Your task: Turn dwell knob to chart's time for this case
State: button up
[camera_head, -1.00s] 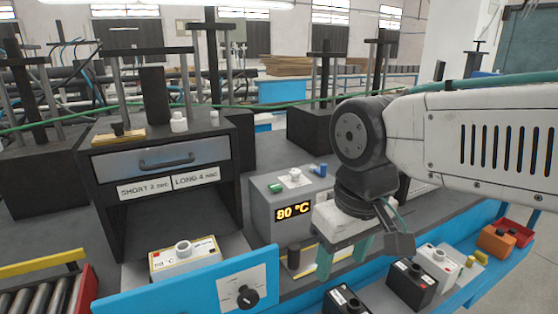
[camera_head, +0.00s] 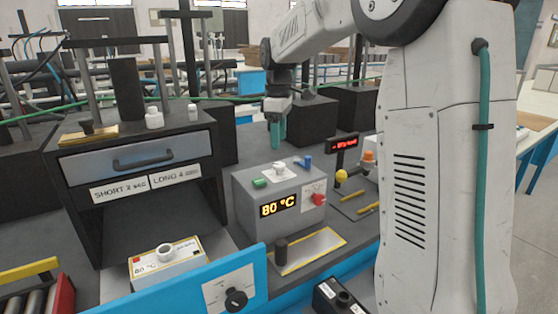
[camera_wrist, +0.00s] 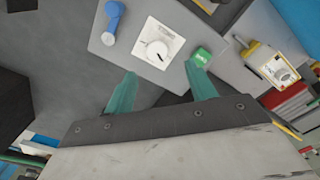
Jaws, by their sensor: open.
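A white knob (camera_head: 279,168) on a pale dial plate sits on top of the grey control box (camera_head: 250,212). In the wrist view the knob (camera_wrist: 157,46) has a dark pointer mark; its scale is too small to read. I cannot tell whether this or the black knob (camera_head: 236,299) on the blue front rail is the dwell knob. My gripper (camera_head: 277,135) is open and empty, above the box, with teal fingers pointing down. In the wrist view its fingers (camera_wrist: 160,85) are apart and clear of the knob. A white case (camera_head: 167,262) marked 80 °C stands below the drawer labels "SHORT 2 sec" and "LONG 4 sec" (camera_head: 149,182).
The box also carries a green button (camera_head: 260,183), a blue lever (camera_head: 304,162), a red knob (camera_head: 318,199) and an "80 °C" display (camera_head: 280,205). A dark peg (camera_head: 281,251) stands in front. The drawer press (camera_head: 75,200) rises at left.

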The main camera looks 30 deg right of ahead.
aim_at(279, 164)
jog(key=shift+w+d+f, duration=0.15)
jog(key=shift+w+f, duration=0.05)
jog(key=shift+f, duration=0.15)
notch_tip(279, 164, down, 7)
jog(key=shift+f, duration=0.15)
jog(key=c, duration=1)
